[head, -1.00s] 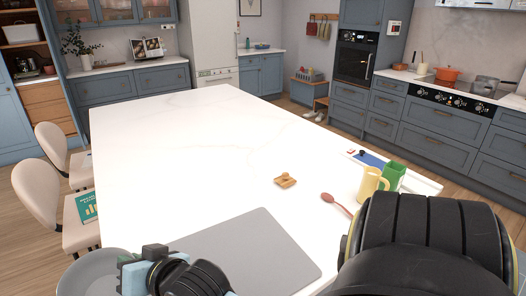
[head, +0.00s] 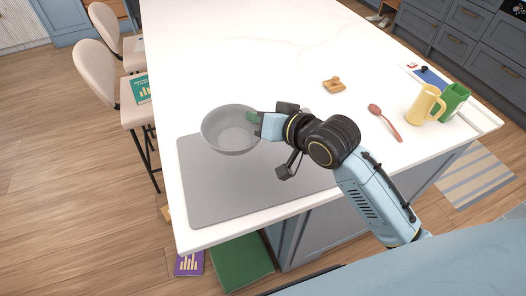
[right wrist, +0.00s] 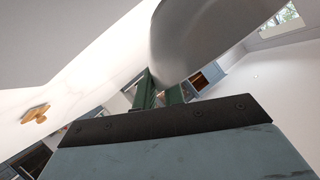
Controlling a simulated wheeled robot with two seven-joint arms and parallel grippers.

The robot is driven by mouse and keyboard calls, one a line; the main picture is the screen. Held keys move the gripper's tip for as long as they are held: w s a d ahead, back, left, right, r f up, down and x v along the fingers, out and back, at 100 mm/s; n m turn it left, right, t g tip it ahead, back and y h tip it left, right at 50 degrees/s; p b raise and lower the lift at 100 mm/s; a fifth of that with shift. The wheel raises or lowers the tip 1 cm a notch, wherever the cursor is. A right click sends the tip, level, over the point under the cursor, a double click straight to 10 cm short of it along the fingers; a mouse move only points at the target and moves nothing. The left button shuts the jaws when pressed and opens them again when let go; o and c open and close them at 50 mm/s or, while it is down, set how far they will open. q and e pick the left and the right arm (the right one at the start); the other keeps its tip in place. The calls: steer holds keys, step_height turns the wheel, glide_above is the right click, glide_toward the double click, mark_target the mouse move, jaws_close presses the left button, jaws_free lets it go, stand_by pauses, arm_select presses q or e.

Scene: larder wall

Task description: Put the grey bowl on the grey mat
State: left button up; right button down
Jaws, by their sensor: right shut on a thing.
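The grey bowl (head: 228,140) is upright at the far edge of the grey mat (head: 210,195) in the head view. It overlaps the mat's far left part in the picture; I cannot tell whether its base touches anything. My right gripper (head: 254,118) is shut on the bowl's right rim. In the right wrist view, the bowl (right wrist: 205,35) fills the top beyond the green fingers (right wrist: 158,92). The mat lies flat at the near corner of the white counter, its right part hidden behind my right arm. My left gripper is out of view.
On the white counter (head: 250,50) lie a small wooden piece (head: 333,85) and a red-brown spoon (head: 385,122). A yellow mug (head: 424,104) and a green mug (head: 455,102) stand at the right. Chairs (head: 105,70) stand left of the counter.

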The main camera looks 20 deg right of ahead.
steer(key=w+n+g+y, duration=0.1)
glide_above(263, 157)
steer(key=shift+n, duration=0.3)
step_height(263, 157, down, 10)
steer(key=shift+f+b, duration=0.2)
steer(key=shift+b, duration=0.2)
steer(key=c, duration=1.5)
jaws_free()
steer(key=shift+f, duration=0.1)
steer(key=p+v, duration=0.1)
steer(key=v, duration=1.1)
steer(key=shift+d, duration=0.1)
